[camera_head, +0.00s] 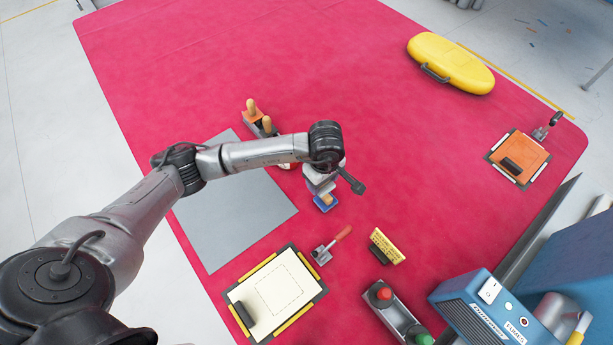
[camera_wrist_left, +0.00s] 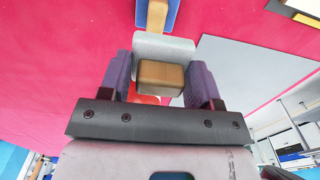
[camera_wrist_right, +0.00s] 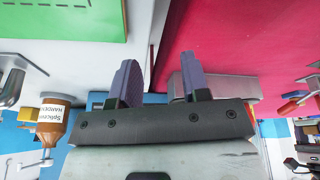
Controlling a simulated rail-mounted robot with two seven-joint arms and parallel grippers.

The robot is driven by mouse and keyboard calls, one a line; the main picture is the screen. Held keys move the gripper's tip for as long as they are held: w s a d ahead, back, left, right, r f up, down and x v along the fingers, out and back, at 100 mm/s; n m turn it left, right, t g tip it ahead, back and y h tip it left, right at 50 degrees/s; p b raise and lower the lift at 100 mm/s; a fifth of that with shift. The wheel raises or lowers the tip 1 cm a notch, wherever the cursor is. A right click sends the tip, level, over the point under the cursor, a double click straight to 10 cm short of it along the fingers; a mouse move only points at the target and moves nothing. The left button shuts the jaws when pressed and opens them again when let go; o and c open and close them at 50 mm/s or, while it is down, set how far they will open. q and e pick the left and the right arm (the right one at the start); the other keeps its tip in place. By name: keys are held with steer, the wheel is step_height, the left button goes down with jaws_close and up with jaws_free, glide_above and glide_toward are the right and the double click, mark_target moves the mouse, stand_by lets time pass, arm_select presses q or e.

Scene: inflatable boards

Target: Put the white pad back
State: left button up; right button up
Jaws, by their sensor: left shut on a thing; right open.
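The white pad (camera_wrist_left: 172,47) shows in the left wrist view as a pale block with a tan wooden grip (camera_wrist_left: 160,75). My left gripper (camera_wrist_left: 160,88) is shut on it, with the tan grip between the two purple fingers. In the head view my left gripper (camera_head: 320,184) is over the red mat, right of the grey sheet, and the arm hides much of the pad. A blue pad with a wooden grip (camera_head: 326,202) is close beside it. My right gripper (camera_wrist_right: 158,82) is open and empty; it is outside the head view.
Other wooden-handled pads (camera_head: 267,123) stand up-left of the left gripper, partly behind the arm. A grey sheet (camera_head: 240,205), a cream board (camera_head: 273,293), a red-handled tool (camera_head: 335,244) and a yellow brush (camera_head: 386,246) lie nearby. The red mat (camera_head: 400,150) is clear to the right.

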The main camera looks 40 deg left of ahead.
arm_select(q)
steer(key=a+f, duration=0.1)
steer(key=a, duration=0.1)
steer(key=w+a+f, duration=0.1)
steer(key=a+f, duration=0.1)
steer(key=a, duration=0.1)
steer(key=w+a+f, duration=0.1)
steer(key=a, duration=0.1)
steer(key=shift+a+f, duration=0.25)
steer(key=shift+f, duration=0.05)
steer(key=shift+f+b, duration=0.3)
steer(key=shift+f, duration=1.75)
steer(key=shift+f, duration=0.2)
steer(key=o, duration=0.9)
steer(key=shift+r, duration=0.1)
